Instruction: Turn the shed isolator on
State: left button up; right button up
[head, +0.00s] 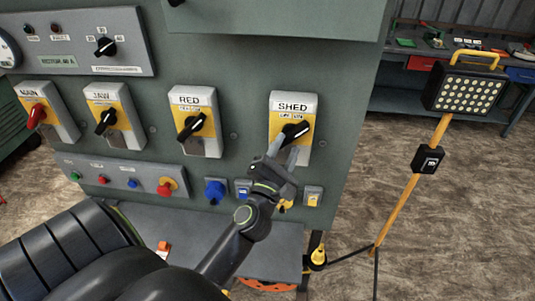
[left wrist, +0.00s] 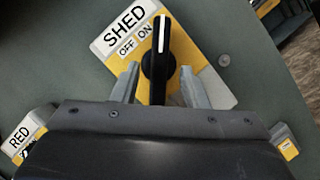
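The SHED isolator (head: 292,127) is a grey and yellow plate with a black rotary handle on the green panel. The handle's white mark points to the upper right, toward the ON side of its label. In the left wrist view the black handle (left wrist: 160,62) stands upright in the picture, its mark beside the word ON. My left gripper (head: 284,152) is in front of the isolator's lower part. Its two fingers (left wrist: 160,88) stand on either side of the handle with visible gaps, so it is open. The handle's lower end is partly hidden. My right gripper is not in view.
The RED isolator (head: 197,122) and two more isolators are left of SHED. A work light (head: 466,90) on a yellow tripod stands to the right, before a workbench (head: 420,102).

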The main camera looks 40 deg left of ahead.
pick_arm(q)
jog(key=b+v, duration=0.4)
jog(key=v, duration=0.9)
jog(key=shift+s+f, duration=0.15)
jog(key=shift+s, duration=0.15)
jog(key=shift+d, duration=0.1)
